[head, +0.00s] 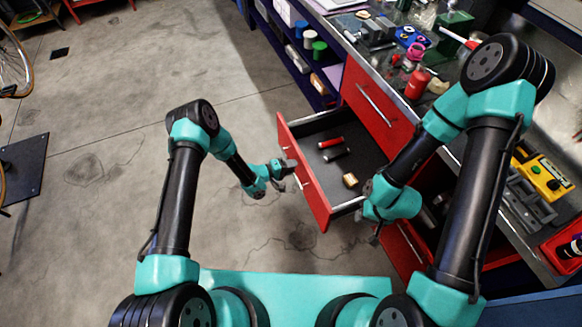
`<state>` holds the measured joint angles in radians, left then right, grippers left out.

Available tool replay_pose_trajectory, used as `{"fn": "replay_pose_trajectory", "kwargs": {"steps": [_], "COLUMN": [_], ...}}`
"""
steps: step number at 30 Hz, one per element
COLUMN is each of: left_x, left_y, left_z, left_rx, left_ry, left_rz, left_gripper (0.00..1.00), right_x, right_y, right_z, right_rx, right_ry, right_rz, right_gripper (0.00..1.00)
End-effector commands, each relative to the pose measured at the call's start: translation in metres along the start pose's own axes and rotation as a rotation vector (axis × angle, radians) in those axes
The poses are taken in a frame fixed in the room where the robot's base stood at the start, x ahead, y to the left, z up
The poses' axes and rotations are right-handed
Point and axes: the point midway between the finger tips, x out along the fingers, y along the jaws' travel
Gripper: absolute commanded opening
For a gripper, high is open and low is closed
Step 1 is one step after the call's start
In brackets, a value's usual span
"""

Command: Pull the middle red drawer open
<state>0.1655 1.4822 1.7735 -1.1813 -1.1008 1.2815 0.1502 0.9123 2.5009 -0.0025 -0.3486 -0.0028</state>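The red drawer (305,178) between an upper red front and a lower red front stands well open, pulled out from the bench toward the left. Its dark-lined inside shows a red cylindrical thing (331,143), a dark one beside it and a small tan block (349,181). My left gripper (288,178) is at the outer side of the drawer front, by its metal handle (308,186). Whether its fingers are closed on the handle is too small to tell. My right gripper (376,230) hangs to the right of the drawer's near corner; its finger opening is unclear.
The upper red drawer (368,104) is shut. A lower red front (402,252) is partly behind my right arm. The bench top (345,38) holds several tools and a yellow case (545,178). Shelves (285,45) stand behind.

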Motion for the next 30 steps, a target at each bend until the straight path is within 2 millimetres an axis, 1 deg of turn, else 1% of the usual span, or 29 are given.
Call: {"fn": "replay_pose_trajectory", "kwargs": {"steps": [7, 11, 17, 30], "left_x": [-0.002, -0.012, -0.043, -0.128], "left_y": [0.000, 0.000, 0.000, 0.000], "left_z": [0.000, -0.001, -0.001, -0.001], "left_rx": [-0.001, -0.001, -0.002, -0.001], "left_ry": [0.000, 0.001, 0.004, 0.004], "left_rz": [0.000, 0.000, -0.001, -0.001], "left_gripper": [0.36, 0.36, 0.36, 0.36], "right_x": [0.000, 0.000, 0.000, 0.000], "right_y": [0.000, 0.000, 0.000, 0.000], "right_z": [0.000, 0.000, 0.000, 0.000], "right_rx": [0.000, 0.000, 0.000, 0.000], "right_ry": [0.000, 0.000, 0.000, 0.000], "right_rz": [0.000, 0.000, 0.000, 0.000], "right_gripper": [0.33, 0.33, 0.33, 0.33]}}
